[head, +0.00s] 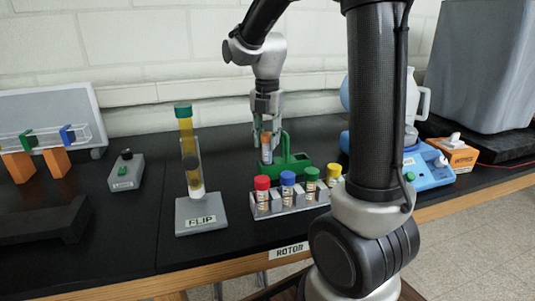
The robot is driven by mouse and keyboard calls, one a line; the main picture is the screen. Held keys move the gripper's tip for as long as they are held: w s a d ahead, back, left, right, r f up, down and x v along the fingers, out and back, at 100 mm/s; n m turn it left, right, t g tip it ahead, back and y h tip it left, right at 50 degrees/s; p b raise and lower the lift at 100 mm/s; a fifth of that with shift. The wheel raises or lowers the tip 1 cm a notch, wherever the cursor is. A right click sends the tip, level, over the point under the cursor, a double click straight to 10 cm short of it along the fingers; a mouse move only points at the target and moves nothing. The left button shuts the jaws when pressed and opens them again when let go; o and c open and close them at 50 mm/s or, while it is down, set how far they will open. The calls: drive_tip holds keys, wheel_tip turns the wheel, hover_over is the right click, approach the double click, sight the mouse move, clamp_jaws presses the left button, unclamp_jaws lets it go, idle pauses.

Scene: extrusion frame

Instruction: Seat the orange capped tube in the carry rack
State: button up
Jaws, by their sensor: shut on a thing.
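My gripper (265,118) points down at the back middle of the bench and is shut on the orange capped tube (266,150). The tube hangs upright below the fingers, which hide most of its cap. The green carry rack (296,163) with its raised handle stands on the black bench just right of and around the tube's lower end. The tube overlaps the rack's left part in this view. I cannot tell whether the tube is in a hole or only above or in front of it.
A grey rack (289,209) with red, blue, green and yellow capped tubes stands in front. A FLIP stand (202,214) with a tall green-capped tube is to the left.

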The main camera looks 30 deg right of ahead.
sight(267, 149)
drive_tip(key=shift+f, duration=2.05)
drive_tip(key=shift+f, duration=0.1)
drive_tip(key=o, duration=0.9)
drive_tip(key=shift+c, duration=0.2)
